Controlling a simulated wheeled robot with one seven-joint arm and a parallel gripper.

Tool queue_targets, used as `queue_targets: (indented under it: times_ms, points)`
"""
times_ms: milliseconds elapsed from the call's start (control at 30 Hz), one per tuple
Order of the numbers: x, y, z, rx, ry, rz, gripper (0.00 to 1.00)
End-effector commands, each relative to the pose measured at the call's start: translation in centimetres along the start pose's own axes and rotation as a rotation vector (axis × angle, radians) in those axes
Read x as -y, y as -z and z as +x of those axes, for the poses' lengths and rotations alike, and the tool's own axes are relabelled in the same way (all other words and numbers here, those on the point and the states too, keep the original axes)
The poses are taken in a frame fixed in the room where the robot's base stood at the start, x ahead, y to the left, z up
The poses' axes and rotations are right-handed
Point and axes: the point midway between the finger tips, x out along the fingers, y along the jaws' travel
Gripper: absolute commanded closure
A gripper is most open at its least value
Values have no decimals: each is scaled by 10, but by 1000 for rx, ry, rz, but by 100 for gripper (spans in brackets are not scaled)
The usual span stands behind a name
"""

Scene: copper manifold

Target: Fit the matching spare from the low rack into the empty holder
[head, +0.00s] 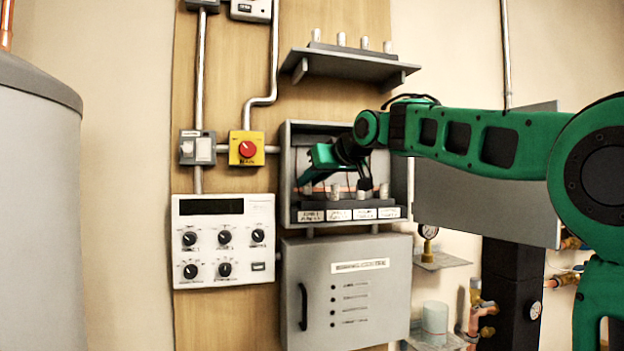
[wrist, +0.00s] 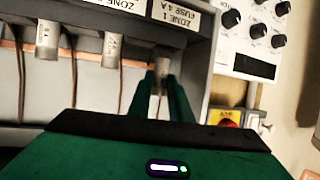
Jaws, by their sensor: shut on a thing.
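My gripper (wrist: 164,84) is shut on a small pale cylindrical fuse (wrist: 162,66) in the wrist view. The fuse's end meets the dark holder strip (wrist: 196,47) at the label "ZONE 1 FUSE 4 A"; I cannot tell whether it is fully seated. In the head view my gripper (head: 305,180) reaches into the open grey box (head: 286,160), at the leftmost holder. Other fuses stand in the row to its right, one (head: 384,190) at the right end. In the wrist view, one (wrist: 47,38) reads about 8 A and another (wrist: 112,45) is nearer.
A shelf (head: 350,64) above the box carries several small cylinders. The box door (head: 470,200) hangs open to the right, behind my arm. A control panel (head: 222,240), a red knob on yellow (head: 246,148) and a closed lower cabinet (head: 345,290) are close by.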

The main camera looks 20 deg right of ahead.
Motion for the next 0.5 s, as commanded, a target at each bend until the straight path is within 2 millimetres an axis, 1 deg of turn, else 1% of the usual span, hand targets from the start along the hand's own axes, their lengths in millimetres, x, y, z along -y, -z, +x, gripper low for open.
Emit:
queue_targets:
  times_ms: [100,500]
  points:
    - [2,-6,2,0,2,-1,100]
    - [2,-7,0,-1,2,-1,100]
